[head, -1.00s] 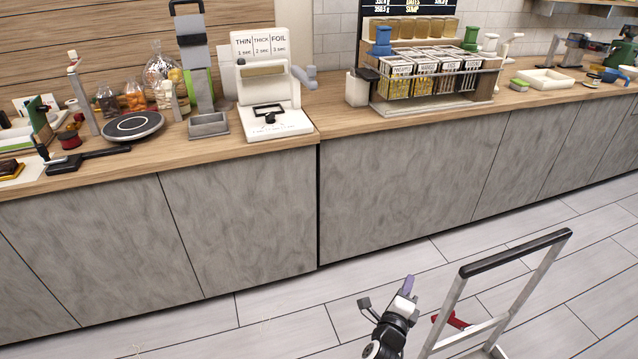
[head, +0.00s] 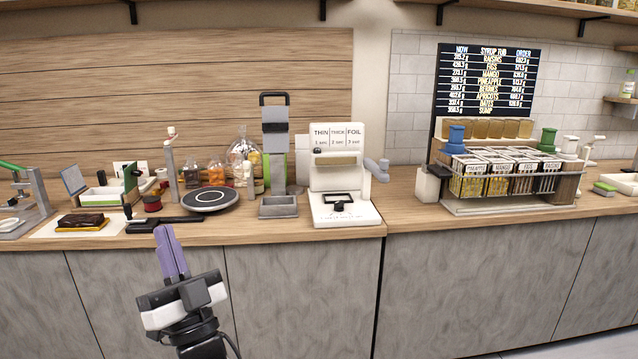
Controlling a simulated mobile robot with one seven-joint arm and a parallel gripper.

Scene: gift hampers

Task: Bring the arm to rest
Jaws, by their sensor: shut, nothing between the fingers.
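My gripper (head: 166,232) shows at the lower left of the head view, in front of the counter's cabinet doors. Its purple fingers are together and point up, with nothing held. In the picture its tips overlap the counter's front edge, close to a black-handled tool (head: 155,224). I cannot tell whether they touch anything.
The wooden counter (head: 290,231) carries a dark bar on a board (head: 82,221), a round black plate (head: 210,199), a white sealer (head: 340,180) and a rack of labelled bins (head: 505,177). An order board (head: 487,80) hangs behind. The floor shows at lower right.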

